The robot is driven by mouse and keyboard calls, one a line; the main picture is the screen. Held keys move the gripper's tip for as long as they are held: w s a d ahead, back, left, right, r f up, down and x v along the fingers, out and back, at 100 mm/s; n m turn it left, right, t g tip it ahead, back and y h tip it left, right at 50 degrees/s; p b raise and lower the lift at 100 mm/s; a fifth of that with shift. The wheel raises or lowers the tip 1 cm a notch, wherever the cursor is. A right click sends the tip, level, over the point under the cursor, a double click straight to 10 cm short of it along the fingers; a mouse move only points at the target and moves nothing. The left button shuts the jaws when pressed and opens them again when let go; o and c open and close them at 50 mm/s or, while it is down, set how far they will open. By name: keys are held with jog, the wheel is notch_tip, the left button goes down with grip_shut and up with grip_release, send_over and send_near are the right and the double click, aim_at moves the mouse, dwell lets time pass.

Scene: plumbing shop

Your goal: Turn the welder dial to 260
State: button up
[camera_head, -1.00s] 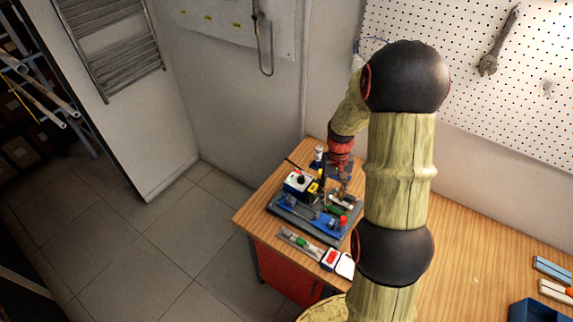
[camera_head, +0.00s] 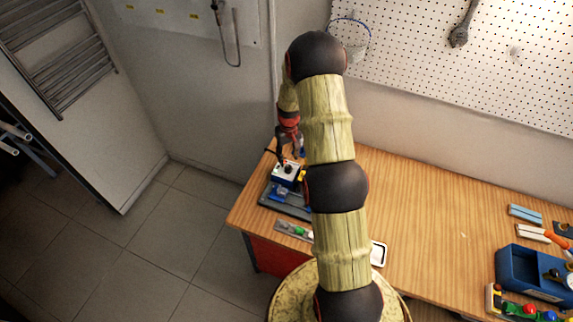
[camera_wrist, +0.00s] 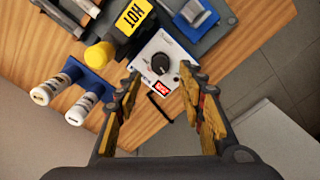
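The welder dial (camera_wrist: 160,62) is a black knob on the white top face of a small control box (camera_wrist: 171,45). In the wrist view it lies just beyond and between my open fingertips, apart from them. A red label (camera_wrist: 162,88) sits on the box near the dial; its writing and the dial's numbers are too small to read. My gripper (camera_wrist: 158,84) is open and empty, with worn yellow pads. In the head view the control box (camera_head: 286,172) stands at the left end of the bench, and my gripper (camera_head: 291,158) is small there and partly hidden.
A black part with a yellow HOT label (camera_wrist: 132,16) and a yellow cap (camera_wrist: 101,54) stand close beside the box. A blue toolbox (camera_head: 530,272) is at the bench's right; the wooden bench (camera_head: 440,220) middle is clear.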

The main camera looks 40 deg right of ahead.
aim_at(288, 166)
jog(key=shift+f+p, duration=0.5)
jog(key=shift+f, duration=2.45)
jog(key=shift+c, duration=0.7)
jog(key=c, duration=0.7)
grip_shut()
